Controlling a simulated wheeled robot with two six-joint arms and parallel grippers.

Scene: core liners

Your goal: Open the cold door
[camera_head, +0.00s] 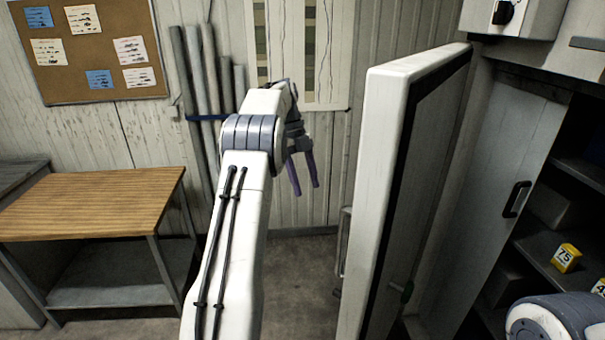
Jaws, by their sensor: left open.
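The cold door (385,160) is a thick white slab with a dark seal along its inner side. It stands swung wide open, its edge facing me, right of the middle of the view. A metal handle (344,245) shows low on its left face. My left gripper (303,190) is open and empty, with its purple fingers pointing down. It is left of the door and apart from it in the picture. A rounded grey and white part of my own body shows at the lower right; no right gripper shows.
Inside the opening are a grey panel with a black handle (516,199) and dark shelves (560,262) with yellow number markers (566,258). A wooden-topped table (90,205) stands at left. Tubes (205,90) lean on the wall. Bare floor (300,280) lies left of the door.

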